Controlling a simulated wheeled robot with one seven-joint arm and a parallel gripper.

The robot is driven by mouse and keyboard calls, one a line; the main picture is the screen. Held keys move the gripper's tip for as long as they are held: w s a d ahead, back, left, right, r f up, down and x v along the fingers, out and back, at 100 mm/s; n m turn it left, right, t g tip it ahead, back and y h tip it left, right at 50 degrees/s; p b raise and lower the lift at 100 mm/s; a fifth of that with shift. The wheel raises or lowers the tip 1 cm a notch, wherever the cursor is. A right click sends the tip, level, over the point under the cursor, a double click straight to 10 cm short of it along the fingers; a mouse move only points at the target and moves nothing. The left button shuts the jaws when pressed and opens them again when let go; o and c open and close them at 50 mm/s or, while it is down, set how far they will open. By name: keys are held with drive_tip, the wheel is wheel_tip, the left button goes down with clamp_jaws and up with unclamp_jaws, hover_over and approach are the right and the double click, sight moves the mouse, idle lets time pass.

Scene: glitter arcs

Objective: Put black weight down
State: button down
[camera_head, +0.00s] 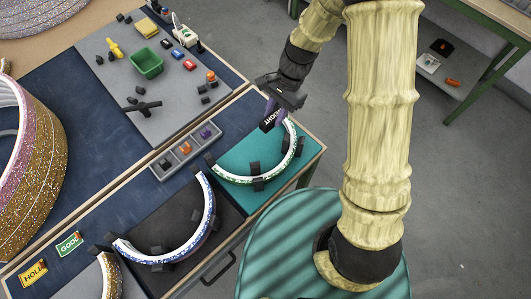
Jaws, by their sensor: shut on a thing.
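The black weight (271,121) is a small dark block with white lettering, partly legible. My gripper (273,106) is shut on it from above. The gripper's fingers are small and partly hidden by the dark wrist.
A blue-flecked arc (184,251) lies on a black mat (131,211) to the left, with dark blocks around it. A grey tray (170,171) holds small coloured pieces. Behind are a green bin (146,64) and several small items on a grey board (112,91).

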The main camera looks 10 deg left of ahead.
drive_tip(key=shift+f, duration=2.95)
drive_tip(key=shift+f, duration=2.05)
drive_tip(key=shift+f, duration=0.1)
drive_tip(key=c, duration=1.5)
unclamp_jaws()
drive_tip(key=shift+f, duration=0.1)
drive_tip(key=shift+o, duration=0.5)
